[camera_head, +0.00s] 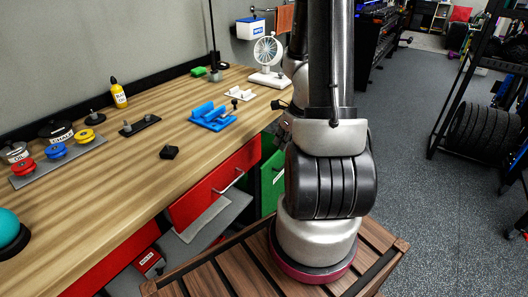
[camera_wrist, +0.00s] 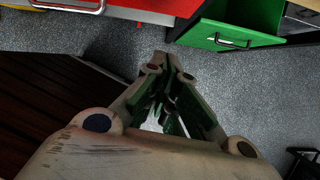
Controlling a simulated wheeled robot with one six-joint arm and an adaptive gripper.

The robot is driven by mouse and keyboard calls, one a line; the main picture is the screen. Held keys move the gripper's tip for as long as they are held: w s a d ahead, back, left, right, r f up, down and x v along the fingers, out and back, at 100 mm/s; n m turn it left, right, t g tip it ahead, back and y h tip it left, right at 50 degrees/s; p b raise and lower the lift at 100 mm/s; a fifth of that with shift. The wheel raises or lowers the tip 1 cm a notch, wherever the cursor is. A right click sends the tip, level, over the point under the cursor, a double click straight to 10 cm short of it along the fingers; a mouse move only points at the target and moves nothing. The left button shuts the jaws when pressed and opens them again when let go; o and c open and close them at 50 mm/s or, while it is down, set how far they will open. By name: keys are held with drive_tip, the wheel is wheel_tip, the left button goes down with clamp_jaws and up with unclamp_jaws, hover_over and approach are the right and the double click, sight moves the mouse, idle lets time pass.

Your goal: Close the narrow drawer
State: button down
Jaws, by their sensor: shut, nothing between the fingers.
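A green drawer (camera_wrist: 232,22) stands pulled out at the upper right of the wrist view, its inside partly showing and a metal handle on its front. In the head view its green front (camera_head: 272,178) is partly hidden behind my arm. It looks narrower than the red drawer (camera_head: 216,186) beside it, which has a metal bar handle. My gripper (camera_wrist: 168,68) is shut and empty over the grey floor, below and left of the green drawer's front in the wrist view, apparently apart from it. In the head view my arm hides the gripper.
A grey shelf (camera_head: 215,218) shows below the red drawer. Speckled floor (camera_head: 420,190) is open to the right, before a rack (camera_head: 478,125).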

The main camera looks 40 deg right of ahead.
sight(260, 155)
drive_tip(key=w+a+f+n, duration=0.1)
drive_tip(key=w+a+f, duration=0.2)
drive_tip(key=w+f, duration=0.4)
drive_tip(key=shift+x, duration=1.2)
